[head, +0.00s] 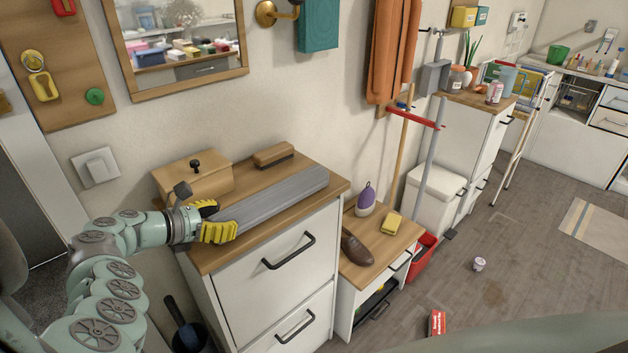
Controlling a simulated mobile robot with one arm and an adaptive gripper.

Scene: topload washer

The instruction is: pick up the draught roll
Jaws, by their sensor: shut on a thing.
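The draught roll (275,201) is a long grey roll, stretched diagonally across the wooden top of the white drawer cabinet (212,258). My gripper (219,220) has yellow fingers and comes in from the left. It is shut on the roll's near left end, which is partly hidden between the fingers. The far end of the roll points toward the cabinet's back right. I cannot tell whether the roll rests on the top or is slightly above it.
A wooden box with a dark knob (195,178) and a brush (274,155) stand behind the roll against the wall. A lower cabinet to the right holds a brown shoe (356,247), a yellow sponge (391,223) and a purple-white item (366,200).

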